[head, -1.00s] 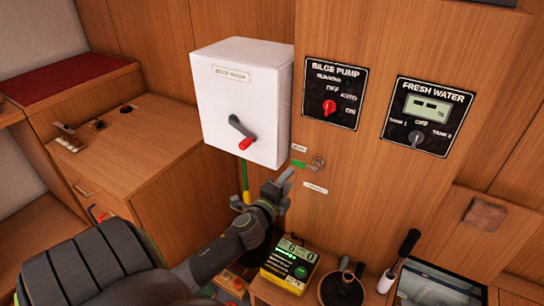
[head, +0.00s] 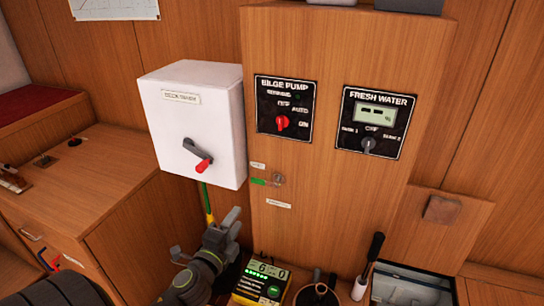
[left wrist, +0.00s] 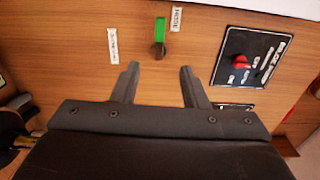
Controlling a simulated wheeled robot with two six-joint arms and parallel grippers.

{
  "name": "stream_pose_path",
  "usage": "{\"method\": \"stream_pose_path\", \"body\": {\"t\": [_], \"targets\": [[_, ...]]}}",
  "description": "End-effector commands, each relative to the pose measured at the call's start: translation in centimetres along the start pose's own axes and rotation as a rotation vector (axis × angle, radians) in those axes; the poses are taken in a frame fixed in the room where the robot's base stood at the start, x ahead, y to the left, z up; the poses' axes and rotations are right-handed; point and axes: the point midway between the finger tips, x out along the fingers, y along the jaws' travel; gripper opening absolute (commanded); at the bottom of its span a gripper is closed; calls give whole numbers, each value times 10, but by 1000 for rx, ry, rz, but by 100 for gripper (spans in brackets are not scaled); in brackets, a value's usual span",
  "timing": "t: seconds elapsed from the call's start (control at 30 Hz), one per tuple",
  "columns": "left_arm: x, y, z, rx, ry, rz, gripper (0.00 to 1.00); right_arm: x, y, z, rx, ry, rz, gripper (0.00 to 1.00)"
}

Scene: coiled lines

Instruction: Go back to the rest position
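My left gripper (head: 232,218) is in front of the wooden panel, below the white box and left of the small key switch. In the left wrist view the left gripper (left wrist: 158,76) has its two dark fingers wide apart with nothing between them. The key switch (head: 278,179) with a green tag (head: 260,182) is on the panel. The green tag (left wrist: 160,30) also shows beyond the fingertips in the wrist view, apart from them. My right gripper is not in view.
A white box (head: 195,125) with a red-tipped lever hangs left of the bilge pump panel (head: 285,105) and fresh water panel (head: 375,122). Below stand a green-lit device (head: 260,283), a dark round holder (head: 316,292) and a white-and-black handled tool (head: 368,268).

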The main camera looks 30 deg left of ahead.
Motion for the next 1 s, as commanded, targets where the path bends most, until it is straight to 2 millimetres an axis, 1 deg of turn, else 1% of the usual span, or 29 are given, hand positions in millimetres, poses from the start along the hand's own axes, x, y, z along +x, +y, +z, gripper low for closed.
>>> {"method": "stream_pose_path", "body": {"t": [0.17, 0.23, 0.27, 0.37, 0.47, 0.5, 0.53, 0.57, 0.6, 0.67, 0.7, 0.77, 0.8, 0.87, 0.9, 0.97, 1.0], "targets": [[0, 0, 0, 0, 0, 1, 40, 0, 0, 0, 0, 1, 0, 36], [1, 5, 1, -8, -3, 12, 40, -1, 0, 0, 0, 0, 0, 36], [1, 9, 2, -15, -6, 23, 40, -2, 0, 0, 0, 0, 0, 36], [3, 40, 9, -67, -28, 97, 40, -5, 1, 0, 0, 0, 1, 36], [-1, 92, 19, -159, -70, 218, 40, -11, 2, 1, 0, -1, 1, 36], [-4, 116, 23, -203, -92, 273, 40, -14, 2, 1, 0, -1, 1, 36], [-9, 134, 26, -238, -110, 315, 40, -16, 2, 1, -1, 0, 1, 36], [-13, 152, 29, -273, -129, 355, 40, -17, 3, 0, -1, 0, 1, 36], [-21, 176, 32, -318, -156, 408, 40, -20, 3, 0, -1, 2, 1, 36], [-36, 210, 35, -389, -201, 486, 40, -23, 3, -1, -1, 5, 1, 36], [-47, 233, 37, -435, -233, 536, 40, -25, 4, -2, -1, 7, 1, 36], [-67, 265, 39, -505, -284, 610, 40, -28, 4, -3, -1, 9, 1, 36], [-81, 286, 40, -552, -321, 658, 40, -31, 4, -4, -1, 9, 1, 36], [-106, 314, 39, -618, -379, 727, 40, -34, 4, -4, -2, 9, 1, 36], [-123, 332, 39, -663, -421, 771, 40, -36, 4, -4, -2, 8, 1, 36], [-151, 358, 36, -730, -488, 836, 40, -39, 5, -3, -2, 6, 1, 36], [-171, 373, 34, -772, -534, 877, 40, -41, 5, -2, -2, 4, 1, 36]]}}
